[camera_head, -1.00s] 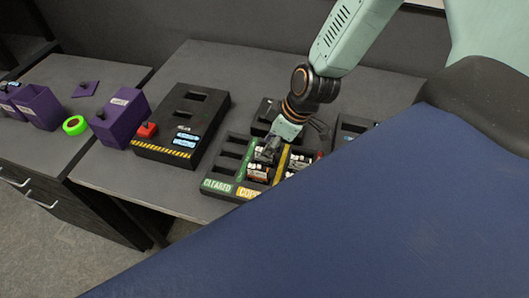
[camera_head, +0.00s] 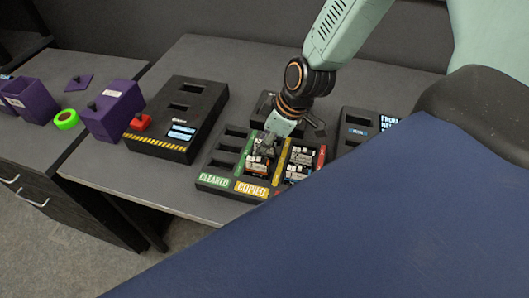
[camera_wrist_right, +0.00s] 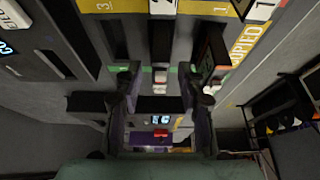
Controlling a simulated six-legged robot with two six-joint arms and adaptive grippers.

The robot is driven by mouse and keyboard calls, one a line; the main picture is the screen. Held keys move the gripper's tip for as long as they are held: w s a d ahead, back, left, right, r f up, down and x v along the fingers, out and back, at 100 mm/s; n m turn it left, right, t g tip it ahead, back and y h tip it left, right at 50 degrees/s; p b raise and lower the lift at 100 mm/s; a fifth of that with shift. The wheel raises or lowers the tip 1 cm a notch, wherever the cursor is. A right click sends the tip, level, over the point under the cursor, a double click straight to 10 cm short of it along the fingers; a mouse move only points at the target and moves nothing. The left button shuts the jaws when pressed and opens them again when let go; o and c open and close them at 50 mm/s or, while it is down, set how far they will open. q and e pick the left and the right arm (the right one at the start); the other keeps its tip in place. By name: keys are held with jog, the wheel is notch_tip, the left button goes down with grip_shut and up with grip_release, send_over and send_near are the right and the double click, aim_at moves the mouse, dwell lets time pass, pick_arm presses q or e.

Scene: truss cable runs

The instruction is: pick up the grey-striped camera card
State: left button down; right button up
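A sorting tray (camera_head: 212,182) on the grey table has a green CLEARED label, a yellow COPIED label and a red strip. Several small cards with white and dark markings (camera_head: 292,170) stand in its slots. My right gripper (camera_head: 266,146) points down over the tray, close above a card (camera_head: 257,168) in the COPIED section. In the right wrist view its two fingers (camera_wrist_right: 160,92) are spread apart, with a small white-and-red piece (camera_wrist_right: 160,79) visible between them. I cannot tell which card has grey stripes. My left gripper is out of view.
A black box (camera_head: 178,110) with slots, a red button and hazard tape stands left of the tray. Purple bins (camera_head: 115,112) and a green tape roll (camera_head: 65,119) are farther left. Another black unit (camera_head: 358,120) with a screen stands right of the tray.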

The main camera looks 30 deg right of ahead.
grip_shut()
dwell(0.5)
notch_tip(320, 180, up, 18)
jog(key=p, duration=1.7)
jog(key=shift+p, duration=0.35)
